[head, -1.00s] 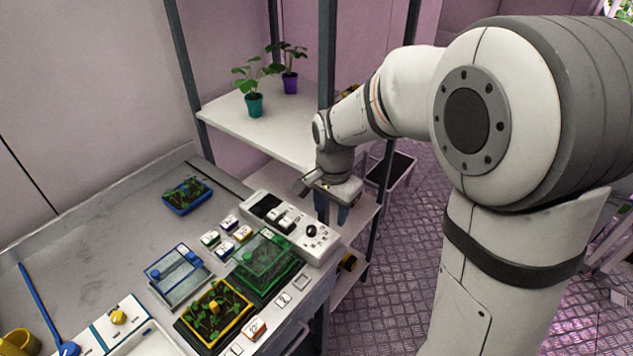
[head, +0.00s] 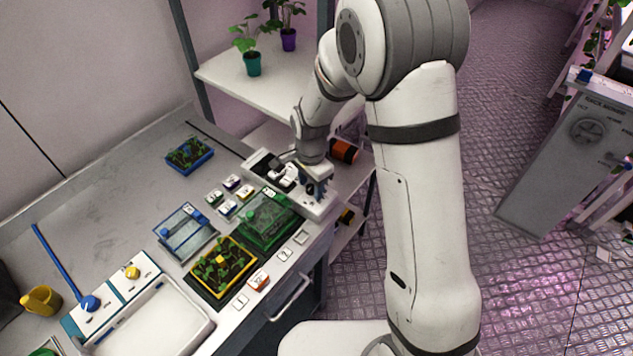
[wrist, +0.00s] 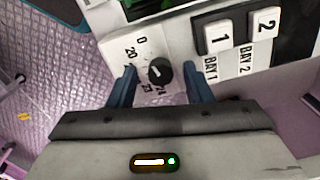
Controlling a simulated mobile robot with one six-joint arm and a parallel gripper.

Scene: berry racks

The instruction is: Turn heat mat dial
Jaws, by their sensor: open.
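The heat mat dial (wrist: 160,71) is a round black knob on a white panel marked with numbers such as 0, 20, 23 and 24. In the wrist view it sits between my gripper's two blue fingers (wrist: 160,85), with a gap on each side. My gripper (head: 314,190) is open above the right end of the white control box (head: 322,207) in the head view, where it hides the dial.
A green covered tray (head: 268,219) stands close to the control box, with a yellow seedling tray (head: 247,262) nearer the front. A shelf (head: 215,72) with two potted plants is behind. An orange-and-black item (head: 344,150) lies on a lower shelf.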

